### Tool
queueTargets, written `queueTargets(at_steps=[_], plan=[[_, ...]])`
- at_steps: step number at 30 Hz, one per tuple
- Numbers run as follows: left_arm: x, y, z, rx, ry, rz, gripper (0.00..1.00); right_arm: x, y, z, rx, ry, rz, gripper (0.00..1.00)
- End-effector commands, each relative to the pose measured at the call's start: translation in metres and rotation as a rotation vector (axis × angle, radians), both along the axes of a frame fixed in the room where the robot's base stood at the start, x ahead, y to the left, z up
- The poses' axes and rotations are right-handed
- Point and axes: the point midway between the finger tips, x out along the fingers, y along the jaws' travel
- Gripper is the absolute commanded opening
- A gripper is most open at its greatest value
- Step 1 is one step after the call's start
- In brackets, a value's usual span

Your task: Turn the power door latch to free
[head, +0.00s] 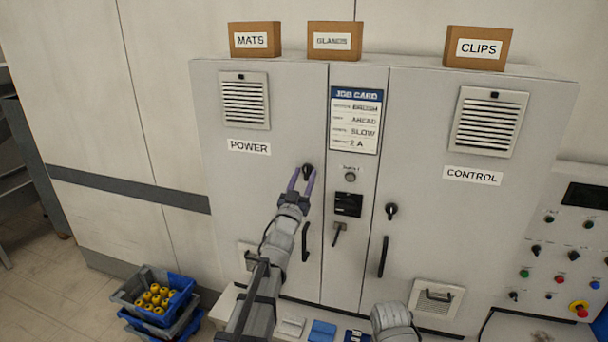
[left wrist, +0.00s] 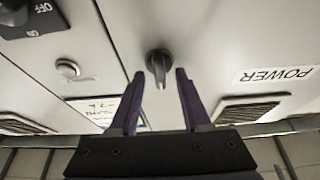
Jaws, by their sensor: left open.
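The power door latch (head: 308,170) is a small black knob on the power door (head: 255,190), near its right edge. In the left wrist view the latch (left wrist: 158,66) shows its grip bar, which lies between my fingertips and points along them. My left gripper (head: 302,184) is open, with its two purple fingers at either side of the latch. In the left wrist view the left gripper (left wrist: 157,80) shows a gap to the latch on both sides. My right gripper is not in view.
The black power door handle (head: 306,241) is just below my gripper. A rotary switch (head: 348,204) and key-like lever (head: 338,233) sit on the middle panel. The control door (head: 440,220) has its own latch (head: 391,210). Crates (head: 130,290) stand on the floor at left.

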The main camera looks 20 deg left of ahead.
Motion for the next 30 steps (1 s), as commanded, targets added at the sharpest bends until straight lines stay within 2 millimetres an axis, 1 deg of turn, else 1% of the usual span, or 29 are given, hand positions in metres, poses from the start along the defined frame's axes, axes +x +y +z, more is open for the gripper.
queueTargets(at_steps=[5, 6, 18, 30], plan=[[-0.0003, -0.0001, -0.0006, 0.000, 0.000, 0.000, 0.47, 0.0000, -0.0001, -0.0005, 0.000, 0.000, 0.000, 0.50], [-0.0003, -0.0001, -0.0006, 0.000, 0.000, 0.000, 0.45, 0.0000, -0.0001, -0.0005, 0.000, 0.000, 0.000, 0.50], [-0.0004, 0.0001, -0.0005, 0.001, 0.000, 0.000, 0.00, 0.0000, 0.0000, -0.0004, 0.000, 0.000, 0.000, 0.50], [-0.0005, 0.0001, -0.0004, 0.001, 0.000, 0.000, 0.00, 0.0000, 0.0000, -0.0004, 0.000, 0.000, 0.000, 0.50]])
